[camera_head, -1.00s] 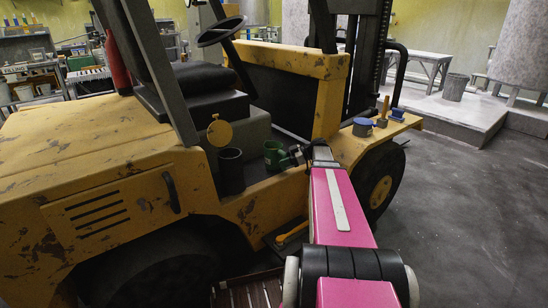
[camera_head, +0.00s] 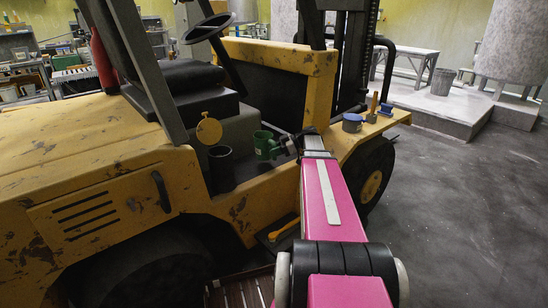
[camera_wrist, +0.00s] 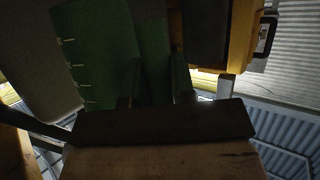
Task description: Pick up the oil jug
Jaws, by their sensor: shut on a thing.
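The green oil jug (camera_head: 264,146) is at the forklift's open side, to the right of a black cup (camera_head: 221,168). My gripper (camera_head: 286,144) is at the jug's right side, small and dark in the head view. In the wrist view the jug (camera_wrist: 98,48) fills the upper left, with pale marks on its wall. Its green handle (camera_wrist: 154,50) runs between my two dark fingers (camera_wrist: 157,84), which are shut on it. The jug looks upright and a little above the forklift's step. Its base is hidden in the wrist view.
The yellow forklift (camera_head: 100,215) fills the left, with its steering wheel (camera_head: 207,27) above the jug. A blue-lidded tin (camera_head: 352,122) stands on the fender at right. The grey floor (camera_head: 455,220) at right is clear.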

